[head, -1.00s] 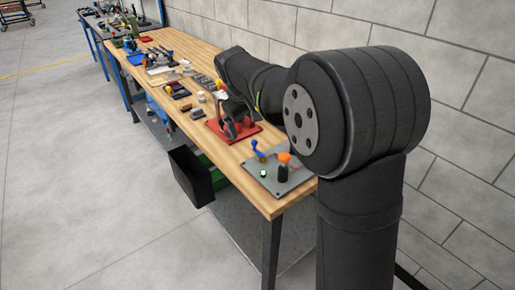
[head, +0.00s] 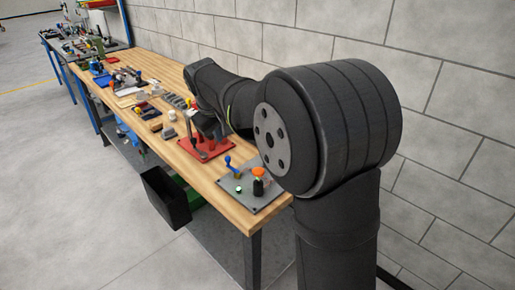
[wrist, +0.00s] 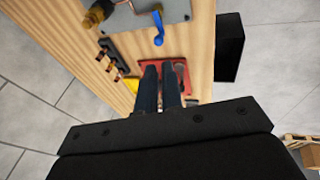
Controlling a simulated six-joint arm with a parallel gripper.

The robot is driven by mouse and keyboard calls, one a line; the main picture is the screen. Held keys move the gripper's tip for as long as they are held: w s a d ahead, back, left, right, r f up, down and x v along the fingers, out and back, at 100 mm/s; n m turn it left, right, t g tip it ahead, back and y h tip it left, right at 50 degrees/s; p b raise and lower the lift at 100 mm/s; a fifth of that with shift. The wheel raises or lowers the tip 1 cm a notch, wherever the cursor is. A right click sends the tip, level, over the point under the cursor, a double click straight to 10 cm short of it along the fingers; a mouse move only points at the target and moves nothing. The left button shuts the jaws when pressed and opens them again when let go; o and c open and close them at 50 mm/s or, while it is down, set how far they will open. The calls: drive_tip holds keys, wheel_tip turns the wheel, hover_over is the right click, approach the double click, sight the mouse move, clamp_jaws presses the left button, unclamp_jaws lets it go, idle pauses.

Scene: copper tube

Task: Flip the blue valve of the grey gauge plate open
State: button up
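The grey plate (head: 262,203) lies on the near end of the bench. Its blue valve lever (head: 233,165) stands up at its far left, beside an orange-topped black part (head: 258,182). The wrist view shows part of a grey plate (wrist: 178,10) at the top edge, with a blue lever (wrist: 159,28) and brass fittings (wrist: 98,14). My gripper (wrist: 160,66) is above the red plate (head: 208,150), apart from the blue lever. Its two dark fingers show a narrow gap with nothing visible between them. In the head view my own arm partly hides the gripper.
A black bin (head: 166,198) hangs at the bench's front side, and it shows in the wrist view (wrist: 229,47). Several small parts stand farther along the wooden bench (head: 212,190). A block wall (head: 440,100) runs behind the bench.

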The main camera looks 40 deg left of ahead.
drive_tip(key=w+d+f+m+g, duration=0.1)
drive_tip(key=w+d+f+m+g+y, duration=0.1)
drive_tip(key=w+f, duration=0.1)
drive_tip(key=w+d+f+m+y, duration=0.1)
drive_tip(key=shift+w+d+f+m+g, duration=0.2)
drive_tip(key=shift+f+m+g, duration=0.1)
drive_tip(key=shift+m+g, duration=0.1)
clamp_jaws()
drive_tip(key=w+d+f+m+y, duration=0.1)
drive_tip(key=w+d+m+y, duration=0.2)
drive_tip(key=w+m, duration=0.2)
drive_tip(key=shift+w+d+f, duration=0.2)
drive_tip(key=shift+w+f, duration=0.15)
drive_tip(key=shift+w, duration=0.05)
drive_tip(key=shift+f, duration=0.1)
drive_tip(key=shift+g, duration=0.3)
drive_tip(key=x, duration=0.9)
drive_tip(key=shift+a+f, duration=0.25)
drive_tip(key=shift+f, duration=0.05)
drive_tip(key=shift+s+a, duration=0.8)
drive_tip(key=shift+a, duration=0.25)
drive_tip(key=shift+s+a, duration=0.45)
drive_tip(key=shift+a, duration=0.15)
